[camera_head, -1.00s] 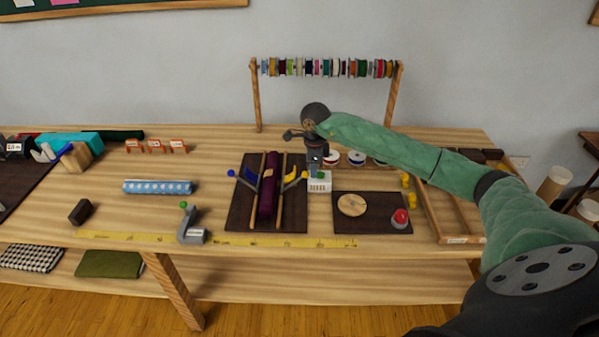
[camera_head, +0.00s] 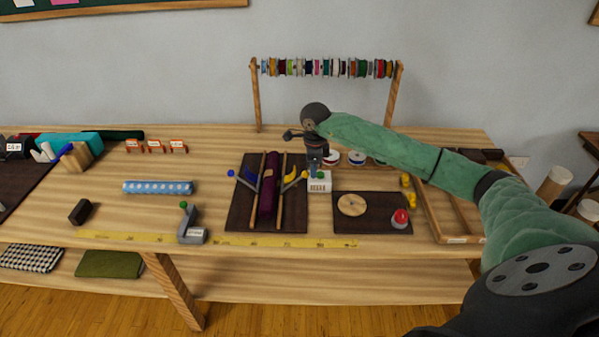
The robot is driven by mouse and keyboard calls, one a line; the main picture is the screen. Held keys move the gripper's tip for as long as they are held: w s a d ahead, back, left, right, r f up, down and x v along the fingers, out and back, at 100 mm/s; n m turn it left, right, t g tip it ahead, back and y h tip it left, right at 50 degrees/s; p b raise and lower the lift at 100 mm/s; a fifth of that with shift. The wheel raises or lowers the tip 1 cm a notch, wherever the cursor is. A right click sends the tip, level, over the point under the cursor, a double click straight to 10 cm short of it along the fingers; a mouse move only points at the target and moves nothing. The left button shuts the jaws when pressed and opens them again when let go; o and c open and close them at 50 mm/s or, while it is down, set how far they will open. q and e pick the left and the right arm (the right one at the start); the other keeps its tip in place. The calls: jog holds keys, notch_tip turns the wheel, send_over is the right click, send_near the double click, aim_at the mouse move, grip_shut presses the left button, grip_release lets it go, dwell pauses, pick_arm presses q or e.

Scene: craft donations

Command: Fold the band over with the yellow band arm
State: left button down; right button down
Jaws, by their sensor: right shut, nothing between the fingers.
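A dark red roll (camera_head: 267,201) lies lengthwise between two wooden rails on a dark mat (camera_head: 238,213). The yellow band arm (camera_head: 294,181) stands at the roll's right side, tilted outward, with a yellow knob at its end. A blue arm (camera_head: 246,181) stands at the roll's left side. A small pale patch shows on top of the roll; I cannot tell whether it is the band. My right gripper (camera_head: 318,167) is shut and empty, pointing down just above a white box (camera_head: 319,186) with a green button, right of the yellow arm. My left gripper is out of view.
A second dark mat (camera_head: 345,223) holds a wooden disc (camera_head: 352,205) and a red-topped button (camera_head: 400,217). A blue dotted roll (camera_head: 158,187) and a grey stand (camera_head: 190,230) are at left. A spool rack (camera_head: 325,68) stands behind. A yellow measuring tape runs along the front edge.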

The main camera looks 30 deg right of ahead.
aim_at(304, 172)
jog(key=shift+w+a+f+b, duration=0.1)
jog(key=shift+w+a+b, duration=0.2)
jog(key=shift+a, duration=0.4)
jog(key=shift+w+a+b, duration=0.1)
jog(key=shift+w+a, duration=0.25)
jog(key=shift+a, duration=0.3)
jog(key=shift+w+a, duration=0.55)
jog(key=shift+a, duration=0.1)
jog(key=shift+w+a+b, duration=0.3)
jog(key=shift+a+b, duration=0.05)
jog(key=shift+a, duration=0.2)
jog(key=w+a+b, duration=0.1)
jog(key=w+a, duration=0.2)
jog(key=a, duration=0.2)
jog(key=shift+w, duration=0.1)
notch_tip(304, 172, up, 9)
jog(key=p, duration=0.1)
dwell(0.4)
